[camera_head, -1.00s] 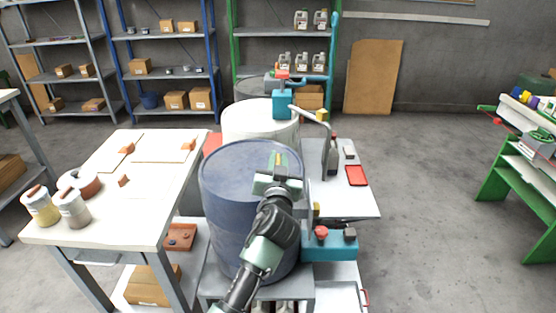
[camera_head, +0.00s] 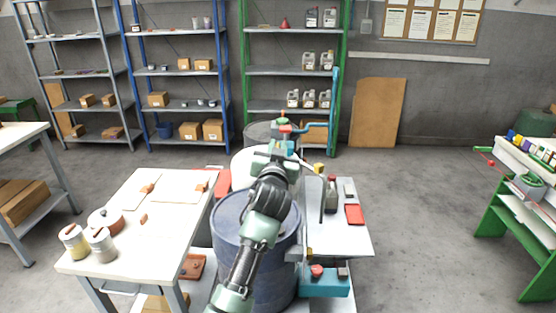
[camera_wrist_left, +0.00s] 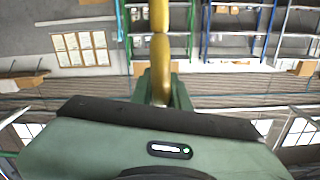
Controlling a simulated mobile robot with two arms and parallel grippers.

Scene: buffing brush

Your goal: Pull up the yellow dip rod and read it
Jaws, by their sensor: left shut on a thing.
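The yellow dip rod shows in the left wrist view (camera_wrist_left: 160,55), running from the top edge down between my left gripper's fingers. My left gripper (camera_wrist_left: 160,88) is shut on it. My right gripper is not in view.
A white drum (camera_head: 240,166) and a teal pump with a red top (camera_head: 283,130) stand behind. A white table with jars (camera_head: 150,225) is at left. A side shelf (camera_head: 340,240) holds a bottle and a red tray (camera_head: 354,214).

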